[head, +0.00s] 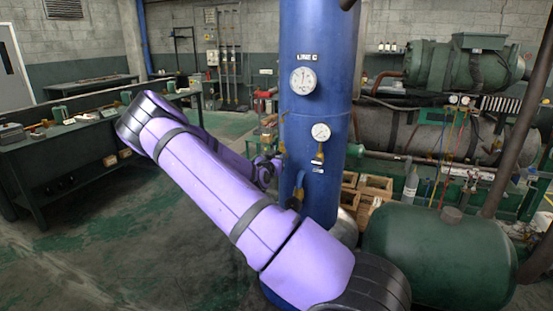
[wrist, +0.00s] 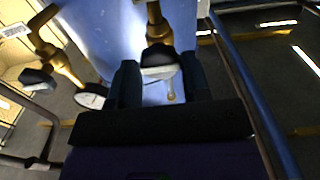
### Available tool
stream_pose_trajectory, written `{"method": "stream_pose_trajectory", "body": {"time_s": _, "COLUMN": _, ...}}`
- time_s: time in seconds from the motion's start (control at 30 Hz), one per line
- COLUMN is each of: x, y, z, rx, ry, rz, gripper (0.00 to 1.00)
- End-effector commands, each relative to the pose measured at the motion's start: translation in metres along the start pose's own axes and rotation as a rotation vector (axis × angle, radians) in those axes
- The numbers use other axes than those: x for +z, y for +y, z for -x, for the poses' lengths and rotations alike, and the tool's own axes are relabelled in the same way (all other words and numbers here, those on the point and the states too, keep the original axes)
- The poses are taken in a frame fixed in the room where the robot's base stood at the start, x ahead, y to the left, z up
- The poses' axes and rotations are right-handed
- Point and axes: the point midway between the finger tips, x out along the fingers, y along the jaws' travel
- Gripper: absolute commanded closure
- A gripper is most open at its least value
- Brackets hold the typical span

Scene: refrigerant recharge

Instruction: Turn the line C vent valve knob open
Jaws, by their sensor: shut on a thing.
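The blue column (head: 325,60) marked LINE C stands in the middle of the head view. It carries a large round gauge (head: 303,80) and a smaller gauge (head: 320,132) on brass fittings. My gripper is shut on this knob, close to the column's blue surface (wrist: 105,30). Which way the knob is turned I cannot tell.
A second brass fitting with a dark knob (wrist: 38,78) and a gauge (wrist: 92,96) is left of my gripper. A green tank (head: 440,255) stands at the right. A dark workbench (head: 75,160) is at the left, with open floor before it.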

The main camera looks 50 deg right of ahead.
Motion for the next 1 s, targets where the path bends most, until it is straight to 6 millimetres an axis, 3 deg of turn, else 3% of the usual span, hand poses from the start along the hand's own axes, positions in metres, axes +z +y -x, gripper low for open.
{"method": "stream_pose_trajectory", "body": {"time_s": 0.33, "x": 0.0001, "y": -0.0011, "z": 0.0006, "rx": -0.003, "ry": 0.001, "rz": 0.353, "gripper": 0.85}}
{"method": "stream_pose_trajectory", "body": {"time_s": 0.73, "x": 0.0001, "y": -0.0008, "z": 0.0004, "rx": -0.002, "ry": 0.001, "rz": 0.422, "gripper": 0.85}}
{"method": "stream_pose_trajectory", "body": {"time_s": 1.0, "x": 0.0004, "y": -0.0009, "z": 0.0005, "rx": -0.002, "ry": 0.002, "rz": 0.742, "gripper": 0.85}}
